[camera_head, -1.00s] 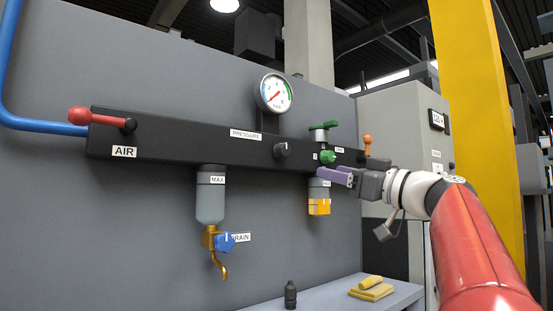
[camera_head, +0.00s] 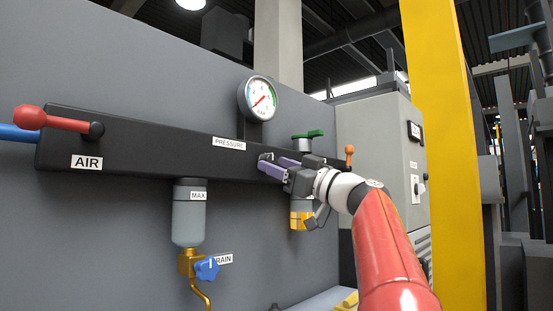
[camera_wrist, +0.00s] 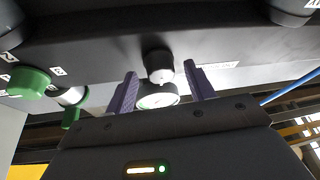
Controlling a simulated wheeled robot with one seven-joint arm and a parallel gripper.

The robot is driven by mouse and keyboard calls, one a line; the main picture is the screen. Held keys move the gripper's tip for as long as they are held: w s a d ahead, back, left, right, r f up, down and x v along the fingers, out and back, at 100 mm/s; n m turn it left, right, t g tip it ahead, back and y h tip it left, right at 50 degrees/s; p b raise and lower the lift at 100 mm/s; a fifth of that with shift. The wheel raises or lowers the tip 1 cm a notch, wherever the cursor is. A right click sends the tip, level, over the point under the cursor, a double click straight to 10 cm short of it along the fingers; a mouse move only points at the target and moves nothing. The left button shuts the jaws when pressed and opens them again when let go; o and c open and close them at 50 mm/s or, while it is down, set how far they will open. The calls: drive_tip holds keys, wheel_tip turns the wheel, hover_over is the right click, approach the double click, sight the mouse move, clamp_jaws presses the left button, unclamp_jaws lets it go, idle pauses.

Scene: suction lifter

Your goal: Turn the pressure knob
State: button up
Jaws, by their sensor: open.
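The pressure knob is a small dark round knob (camera_head: 265,156) on the front of the black manifold bar (camera_head: 150,143), right of the PRESSURE label (camera_head: 229,144). My gripper (camera_head: 272,165) is at the bar with its purple fingers pointing at the knob. In the wrist view, the knob (camera_wrist: 159,66) shows between the two spread fingertips, with a gap to each side. The fingers are open and hold nothing. I cannot tell how far the tips reach along the knob. The pressure gauge (camera_head: 260,98) stands above the bar; it also shows in the wrist view (camera_wrist: 157,96).
A red lever (camera_head: 52,120) is at the bar's left end. A grey filter bowl (camera_head: 188,220) with a blue drain knob (camera_head: 207,268) hangs below. A green-handled valve (camera_head: 308,134) and an orange-tipped lever (camera_head: 349,152) are to the right. A green knob (camera_wrist: 28,83) shows in the wrist view.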

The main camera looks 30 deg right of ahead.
drive_tip(key=shift+w+a+r, duration=0.15)
drive_tip(key=shift+w, duration=0.15)
drive_tip(key=c, duration=1)
drive_tip(key=shift+o, duration=0.2)
drive_tip(key=shift+m, duration=0.4)
